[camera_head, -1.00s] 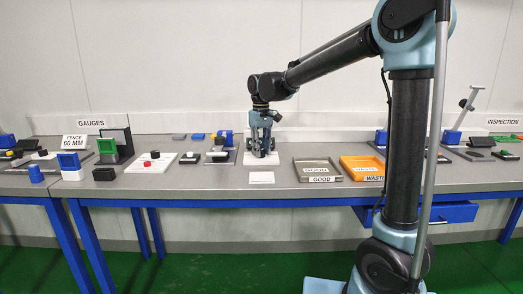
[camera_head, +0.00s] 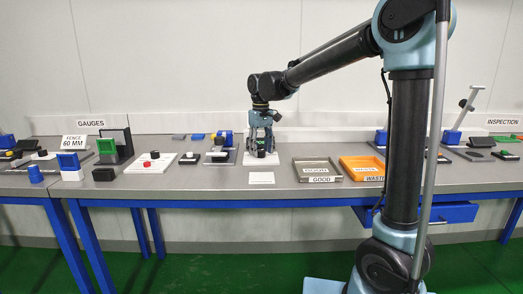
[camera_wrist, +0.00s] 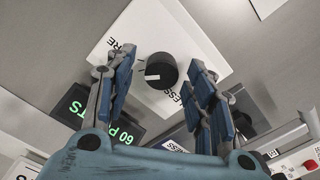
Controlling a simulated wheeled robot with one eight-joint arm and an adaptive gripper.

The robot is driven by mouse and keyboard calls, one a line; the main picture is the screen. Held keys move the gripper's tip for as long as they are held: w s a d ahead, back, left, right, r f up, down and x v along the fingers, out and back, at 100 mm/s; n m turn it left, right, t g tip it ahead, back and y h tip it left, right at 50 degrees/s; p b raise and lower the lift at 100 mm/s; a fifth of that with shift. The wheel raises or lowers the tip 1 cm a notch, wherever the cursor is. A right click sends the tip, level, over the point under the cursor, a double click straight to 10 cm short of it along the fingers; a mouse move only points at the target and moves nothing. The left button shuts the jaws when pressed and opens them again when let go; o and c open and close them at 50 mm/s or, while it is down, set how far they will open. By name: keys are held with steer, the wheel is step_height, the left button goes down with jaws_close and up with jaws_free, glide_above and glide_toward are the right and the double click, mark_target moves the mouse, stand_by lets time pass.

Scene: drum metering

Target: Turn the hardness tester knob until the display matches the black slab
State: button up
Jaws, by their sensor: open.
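A round black knob (camera_wrist: 160,70) with a white pointer mark stands on a white panel (camera_wrist: 128,48) with black lettering, partly hidden. My gripper (camera_wrist: 160,82) is open, one finger on each side of the knob and apart from it in the wrist view. In the head view my gripper (camera_head: 261,146) is over the same knob (camera_head: 261,153) on its white base (camera_head: 257,161). A dark display (camera_wrist: 121,131) shows green characters, "60 P" and "TS", partly covered by my gripper. I cannot tell which dark piece is the black slab.
A GOOD tray (camera_head: 329,177) and an orange WASTE tray (camera_head: 383,175) stand at right. A white card (camera_head: 261,178) lies in front.

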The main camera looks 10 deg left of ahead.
step_height(320, 180, up, 12)
steer(key=shift+f, duration=0.15)
stand_by(0.3)
steer(key=shift+w, duration=0.1)
step_height(320, 180, up, 5)
steer(key=m, duration=0.7)
glide_above(261, 150)
step_height(261, 150, down, 17)
steer(key=shift+r, duration=0.1)
stand_by(0.3)
steer(key=shift+c, duration=0.5)
steer(key=c, duration=1)
